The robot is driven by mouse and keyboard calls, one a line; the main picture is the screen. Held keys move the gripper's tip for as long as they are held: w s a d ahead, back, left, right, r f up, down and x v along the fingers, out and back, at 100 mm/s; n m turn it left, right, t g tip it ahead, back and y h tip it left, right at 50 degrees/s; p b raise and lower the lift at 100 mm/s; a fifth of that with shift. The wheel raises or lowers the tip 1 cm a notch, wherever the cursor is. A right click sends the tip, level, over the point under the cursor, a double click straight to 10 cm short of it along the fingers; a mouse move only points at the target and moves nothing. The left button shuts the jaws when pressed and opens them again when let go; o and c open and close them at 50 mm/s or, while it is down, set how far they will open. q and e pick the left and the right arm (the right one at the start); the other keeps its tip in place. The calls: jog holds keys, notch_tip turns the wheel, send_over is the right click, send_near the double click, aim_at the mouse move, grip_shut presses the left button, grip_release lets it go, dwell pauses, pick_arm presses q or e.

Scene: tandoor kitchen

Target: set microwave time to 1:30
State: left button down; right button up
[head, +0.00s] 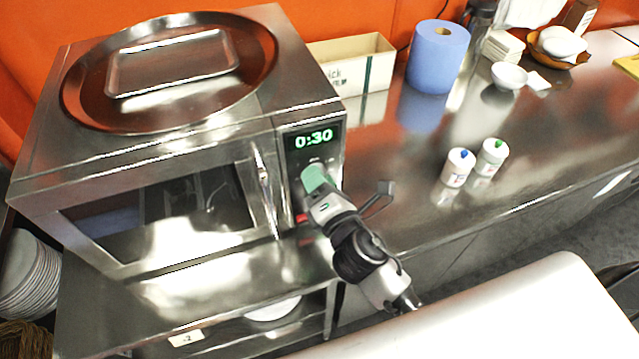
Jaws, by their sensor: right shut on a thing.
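The steel microwave (150,165) stands on the left of the counter with its door closed. Its display (313,139) reads 0:30 in green digits. My right gripper (316,180) reaches up from the lower right to the control panel, below the display. A red button (302,217) shows just left of the gripper, lower on the panel. The door handle (265,190) is left of the panel. My left gripper is not in view.
A round tray (85,95) with a smaller rectangular tray (172,62) lies on the microwave. A box (355,62), a blue paper roll (437,55) and two small shakers (458,167) stand right on the counter. Plates (28,275) are stacked at lower left.

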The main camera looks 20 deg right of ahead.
jog(key=m+b, duration=0.1)
jog(key=m, duration=0.3)
jog(key=shift+f, duration=0.1)
jog(key=m+b, duration=0.1)
jog(key=m, duration=0.1)
jog(key=shift+m+t+h, duration=0.3)
jog(key=shift+m, duration=0.1)
jog(key=m, duration=0.3)
jog(key=shift+m+b, duration=0.35)
jog(key=shift+m, duration=0.05)
jog(key=shift+m+h, duration=0.4)
jog(key=shift+m, duration=1.1)
jog(key=o, duration=0.9)
